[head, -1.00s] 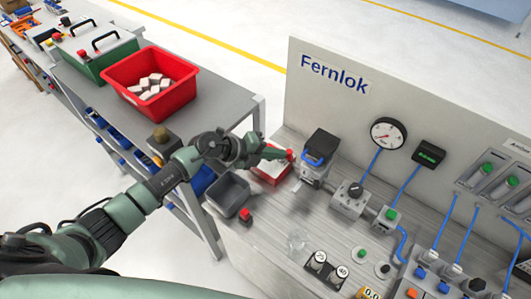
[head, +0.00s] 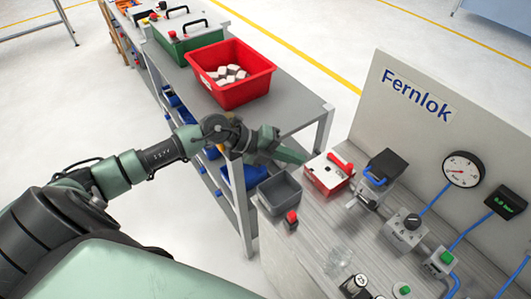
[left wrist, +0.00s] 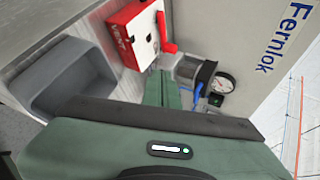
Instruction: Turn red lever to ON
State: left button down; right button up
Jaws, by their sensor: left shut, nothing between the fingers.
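The red lever (head: 341,163) sits on top of a small box with a white face and red sides (head: 326,184), on the grey bench. In the left wrist view the lever (left wrist: 166,36) stands beside the white face of the red box (left wrist: 122,36); the word printed there is hard to read. My left gripper (head: 302,158) is shut and empty, its tips just left of the box and apart from the lever. Its green fingers also show in the left wrist view (left wrist: 162,90), below the lever. My right gripper is out of view.
A grey open bin (head: 279,192) and a red button (head: 291,219) are left of the box. A black-topped device with a blue handle (head: 384,168) stands close on its right. The Fernlok panel (head: 400,120) rises behind. A red bin (head: 232,92) sits on another table.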

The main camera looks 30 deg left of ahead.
pick_arm(q)
jog(key=s+b+v, duration=0.1)
jog(key=b+v, duration=0.1)
jog(key=v, duration=0.7)
jog(key=shift+d, duration=0.25)
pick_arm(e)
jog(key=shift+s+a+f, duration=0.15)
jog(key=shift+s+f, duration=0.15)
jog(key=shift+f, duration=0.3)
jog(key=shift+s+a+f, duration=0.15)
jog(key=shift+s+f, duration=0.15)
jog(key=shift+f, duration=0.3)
pick_arm(q)
jog(key=shift+r, duration=0.1)
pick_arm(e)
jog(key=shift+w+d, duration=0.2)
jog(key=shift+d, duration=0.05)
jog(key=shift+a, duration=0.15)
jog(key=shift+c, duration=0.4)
